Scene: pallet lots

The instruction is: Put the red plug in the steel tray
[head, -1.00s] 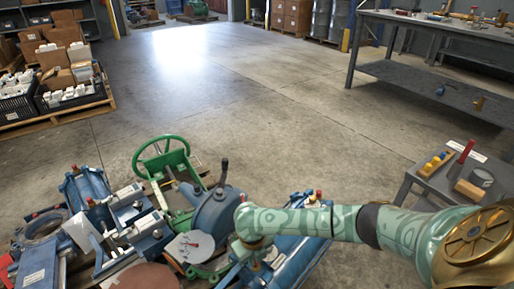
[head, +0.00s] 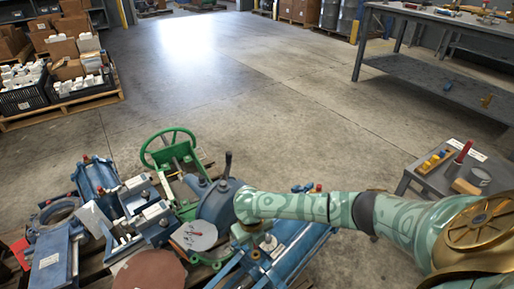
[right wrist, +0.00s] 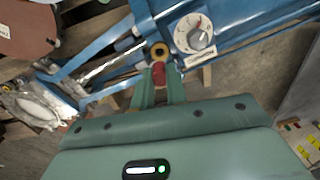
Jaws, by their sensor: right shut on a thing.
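The red plug (right wrist: 159,73) shows in the right wrist view, between the fingertips of my right gripper (right wrist: 158,88), which is shut on it. It sits right by a brass-coloured ring on blue machinery; I cannot tell whether it touches the ring. In the head view my right gripper (head: 264,246) points down over the blue cylinder unit, and the plug is hidden there. I cannot pick out a steel tray for certain. My left gripper is not in view.
Blue and green machine parts, with a green handwheel (head: 168,148), crowd the pallet below. A grey side table (head: 425,182) at right bears a red cylinder (head: 463,152), a wooden block and a round can. A workbench (head: 440,72) stands behind. The middle floor is clear.

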